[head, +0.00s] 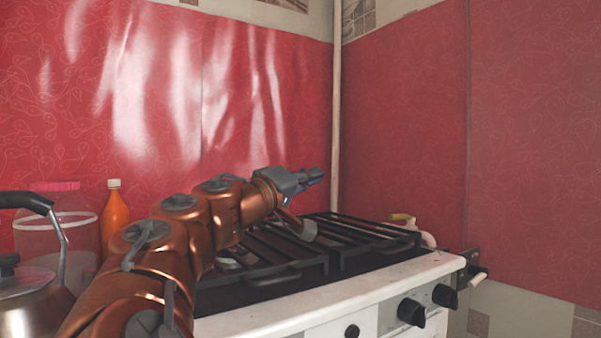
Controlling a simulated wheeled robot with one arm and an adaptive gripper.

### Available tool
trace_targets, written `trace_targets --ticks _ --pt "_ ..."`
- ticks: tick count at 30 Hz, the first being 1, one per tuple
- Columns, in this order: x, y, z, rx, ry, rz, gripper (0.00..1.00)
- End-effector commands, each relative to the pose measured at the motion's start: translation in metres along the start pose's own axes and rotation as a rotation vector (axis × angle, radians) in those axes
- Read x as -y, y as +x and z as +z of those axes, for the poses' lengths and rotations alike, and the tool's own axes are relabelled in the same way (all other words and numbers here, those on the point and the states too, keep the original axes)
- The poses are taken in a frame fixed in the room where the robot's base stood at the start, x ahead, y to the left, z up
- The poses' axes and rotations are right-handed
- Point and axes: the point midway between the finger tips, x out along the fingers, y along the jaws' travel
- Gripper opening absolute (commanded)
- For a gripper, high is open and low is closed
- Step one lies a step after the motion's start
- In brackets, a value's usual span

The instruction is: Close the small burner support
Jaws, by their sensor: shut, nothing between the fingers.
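Two black grate-like burner supports lie about flat on the white stove (340,300). One is the nearer left support (285,272), and the other is the right support (375,240). I cannot tell for certain which is the small one. My copper-coloured arm crosses in front of the left support and hides part of it. My gripper (315,175) is shut and empty. It appears above the back of the supports, pointing right toward the wall corner; I cannot tell its exact height above them.
A metal kettle (30,300), a clear jar with a pink lid (55,225) and an orange bottle (115,220) stand at left. Black knobs (411,312) stick out at the stove's front. Red-covered walls (400,120) meet behind the stove.

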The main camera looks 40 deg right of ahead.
Motion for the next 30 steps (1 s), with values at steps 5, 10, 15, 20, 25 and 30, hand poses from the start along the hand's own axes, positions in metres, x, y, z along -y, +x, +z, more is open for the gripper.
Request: trace_targets --ticks 5,10,15,20,25,30 --pt "0.003 0.001 0.009 0.007 -0.003 0.005 0.0" --pt "0.004 0.002 0.01 0.009 -0.004 0.006 0.0" --pt "0.004 0.002 0.01 0.009 -0.004 0.006 0.0" --pt "0.003 0.002 0.009 0.009 -0.004 0.005 0.0" --pt "-0.005 0.003 0.003 0.007 -0.002 0.004 0.0" --pt "-0.023 0.006 -0.011 0.004 -0.002 0.003 0.0"
